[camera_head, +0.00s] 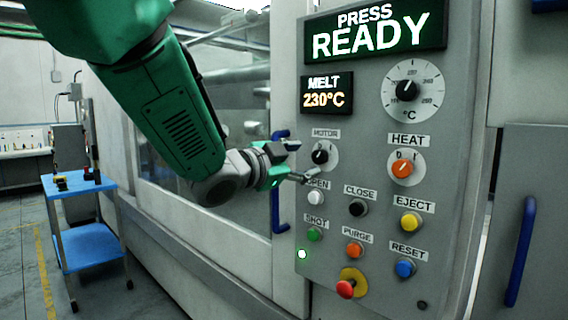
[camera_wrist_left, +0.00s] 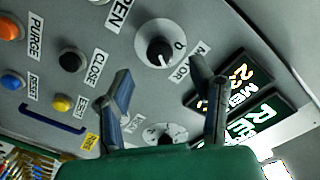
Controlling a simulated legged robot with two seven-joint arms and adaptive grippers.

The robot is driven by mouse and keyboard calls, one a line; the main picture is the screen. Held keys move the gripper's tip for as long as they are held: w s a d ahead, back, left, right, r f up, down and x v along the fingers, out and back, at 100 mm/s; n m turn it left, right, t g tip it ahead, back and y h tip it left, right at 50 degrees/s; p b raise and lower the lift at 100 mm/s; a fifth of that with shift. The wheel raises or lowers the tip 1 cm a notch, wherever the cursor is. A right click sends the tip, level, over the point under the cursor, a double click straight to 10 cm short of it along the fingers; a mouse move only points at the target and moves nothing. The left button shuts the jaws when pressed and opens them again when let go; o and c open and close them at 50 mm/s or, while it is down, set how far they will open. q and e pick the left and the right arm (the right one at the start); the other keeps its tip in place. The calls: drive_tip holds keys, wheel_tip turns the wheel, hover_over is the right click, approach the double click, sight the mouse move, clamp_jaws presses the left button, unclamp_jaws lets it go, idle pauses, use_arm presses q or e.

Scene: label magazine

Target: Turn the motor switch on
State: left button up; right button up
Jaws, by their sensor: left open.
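The motor switch (camera_head: 320,156) is a black knob on a pale round plate, under the MOTOR label on the grey panel. I see no clear contact. My right gripper is not in view.
The orange HEAT switch (camera_head: 402,168) and temperature dial (camera_head: 412,91) are to the right. OPEN (camera_head: 316,198), CLOSE (camera_head: 358,208) and several other buttons lie below, with a red emergency knob (camera_head: 346,289). A blue door handle (camera_head: 276,190) is behind the gripper. A blue cart (camera_head: 85,185) stands left.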

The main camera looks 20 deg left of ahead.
use_arm(q)
drive_tip(key=v, duration=0.7)
drive_tip(key=s+a+f+n+g+y, duration=0.15)
drive_tip(key=s+f+n+g, duration=0.25)
drive_tip(key=f, duration=1.4)
drive_tip(key=s+a+f+n+g+y, duration=0.1)
drive_tip(key=s+f+n+g+y, duration=0.25)
drive_tip(key=f, duration=1.55)
drive_tip(key=s+f+n+g, duration=0.1)
drive_tip(key=s+f+g, duration=0.1)
drive_tip(key=s+f, duration=0.4)
drive_tip(key=s+a+f+n+g+y, duration=0.1)
drive_tip(key=s+f, duration=0.5)
drive_tip(key=s, duration=0.6)
drive_tip(key=s+f+n+g, duration=0.3)
drive_tip(key=s+f+g, duration=0.2)
drive_tip(key=s+f, duration=0.2)
drive_tip(key=s, duration=0.2)
drive_tip(key=shift+s+a, duration=0.3)
drive_tip(key=shift+s, duration=0.1)
drive_tip(key=shift+w, duration=0.15)
